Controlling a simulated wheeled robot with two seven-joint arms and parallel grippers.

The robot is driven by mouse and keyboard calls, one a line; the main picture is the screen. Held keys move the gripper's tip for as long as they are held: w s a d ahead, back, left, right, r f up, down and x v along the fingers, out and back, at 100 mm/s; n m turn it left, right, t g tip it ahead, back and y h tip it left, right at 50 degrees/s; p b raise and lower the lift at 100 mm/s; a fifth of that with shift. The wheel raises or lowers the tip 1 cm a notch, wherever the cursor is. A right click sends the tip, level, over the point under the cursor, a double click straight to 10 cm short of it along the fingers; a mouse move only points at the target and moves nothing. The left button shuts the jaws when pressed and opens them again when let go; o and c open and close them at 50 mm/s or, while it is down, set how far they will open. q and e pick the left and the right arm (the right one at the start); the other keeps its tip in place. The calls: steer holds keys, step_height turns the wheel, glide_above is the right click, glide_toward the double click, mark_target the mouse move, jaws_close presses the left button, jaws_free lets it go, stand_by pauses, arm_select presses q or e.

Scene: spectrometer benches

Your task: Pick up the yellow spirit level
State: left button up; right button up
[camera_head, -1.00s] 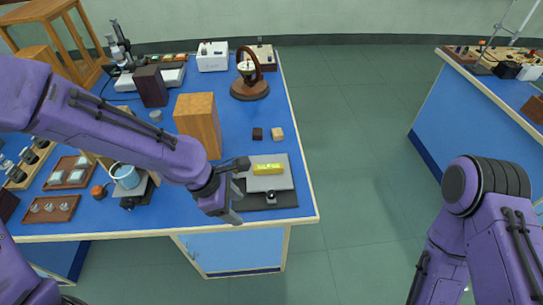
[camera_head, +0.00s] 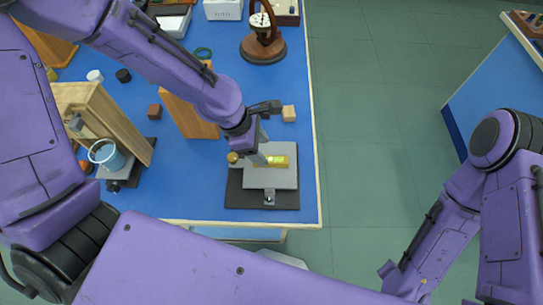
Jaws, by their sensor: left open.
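The yellow spirit level (camera_head: 282,160) lies flat on a pale grey plate (camera_head: 270,179), which sits on a dark base (camera_head: 236,197) near the front right corner of the blue bench. My left gripper (camera_head: 272,134) is open and empty, with one finger beyond the level and the other over its left part. This finger hides part of the level; I cannot tell whether it touches. My right arm hangs at the right, and its gripper is not in view.
A wooden block (camera_head: 189,112) stands left of my left gripper. A glass beaker of blue liquid (camera_head: 106,155) stands farther left. The floor right of the bench is clear.

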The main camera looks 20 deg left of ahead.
mark_target(270, 159)
arm_select(q)
steer(key=shift+d+f, duration=0.2)
steer(key=shift+f, duration=0.25)
steer(key=x, duration=0.3)
steer(key=w+x, duration=0.1)
steer(key=x, duration=0.1)
steer(key=shift+a+f, duration=0.3)
steer(key=shift+a, duration=0.05)
steer(key=shift+s+d, duration=0.1)
steer(key=shift+s, duration=0.2)
steer(key=shift+w+f+p, duration=0.1)
steer(key=shift+f+p, duration=0.15)
steer(key=shift+p, duration=0.15)
jaws_close()
